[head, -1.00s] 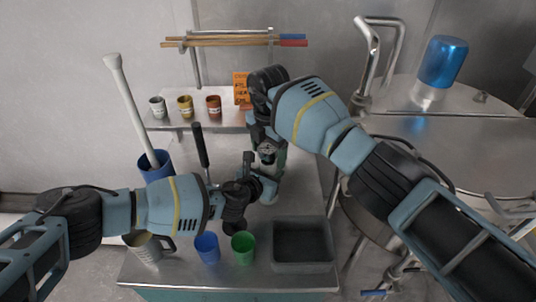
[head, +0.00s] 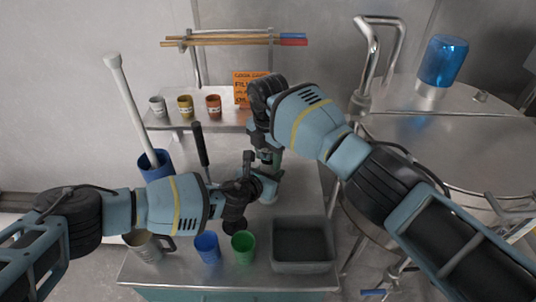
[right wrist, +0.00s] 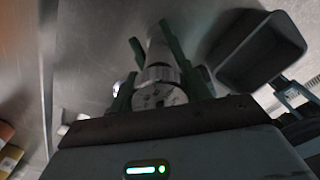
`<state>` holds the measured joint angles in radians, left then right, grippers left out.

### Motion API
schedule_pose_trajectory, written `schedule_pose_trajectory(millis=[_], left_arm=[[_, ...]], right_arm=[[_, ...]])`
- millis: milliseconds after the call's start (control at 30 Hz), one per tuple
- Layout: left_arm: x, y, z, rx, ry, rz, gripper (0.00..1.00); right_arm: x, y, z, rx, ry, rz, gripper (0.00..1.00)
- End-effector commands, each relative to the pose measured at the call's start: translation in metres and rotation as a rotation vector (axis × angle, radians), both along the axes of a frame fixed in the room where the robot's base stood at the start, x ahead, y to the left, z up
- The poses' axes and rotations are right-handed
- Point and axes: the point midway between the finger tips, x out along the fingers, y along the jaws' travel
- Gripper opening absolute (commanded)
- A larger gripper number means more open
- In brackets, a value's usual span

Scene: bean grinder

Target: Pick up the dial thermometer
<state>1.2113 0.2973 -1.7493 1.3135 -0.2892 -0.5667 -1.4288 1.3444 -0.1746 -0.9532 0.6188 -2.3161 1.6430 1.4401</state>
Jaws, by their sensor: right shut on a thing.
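My right gripper (head: 272,164) is over the middle of the steel table, pointing down. In the right wrist view its green fingers (right wrist: 160,80) are shut on a round silver thing with dark marks on its face (right wrist: 158,94). This looks like the dial thermometer, but the marks are too blurred to read. A paler metal cylinder (right wrist: 157,47) shows just beyond it. In the head view the right wrist mostly hides the held thing. My left gripper (head: 264,187) is low over the table, close below the right one. Its fingertips are too small and overlapped to read.
A grey bin (head: 302,262), a green cup (head: 243,248), a blue cup (head: 207,247) and a metal jug (head: 146,247) line the front. A tall blue container (head: 155,168) stands left. Small cups and an orange sign (head: 250,87) are on the back shelf.

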Motion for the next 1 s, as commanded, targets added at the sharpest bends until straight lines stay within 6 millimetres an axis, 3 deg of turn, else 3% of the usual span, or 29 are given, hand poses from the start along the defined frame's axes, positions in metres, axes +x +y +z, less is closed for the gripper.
schedule_pose_trajectory(millis=[233, 700, 1000], left_arm=[[0.0, 0.0, 0.0, 0.0, 0.0, -0.001, 0.05], [0.0, 0.0, 0.0, 0.0, 0.0, 0.0, 0.05], [0.0, 0.0, 0.0, 0.0, 0.0, 0.001, 0.05]], right_arm=[[0.001, 0.0, 0.025, 0.0, -0.006, 0.001, 0.23], [0.001, 0.0, 0.138, -0.001, -0.005, -0.001, 0.23], [0.0, 0.0, 0.176, -0.001, -0.002, -0.001, 0.23]])
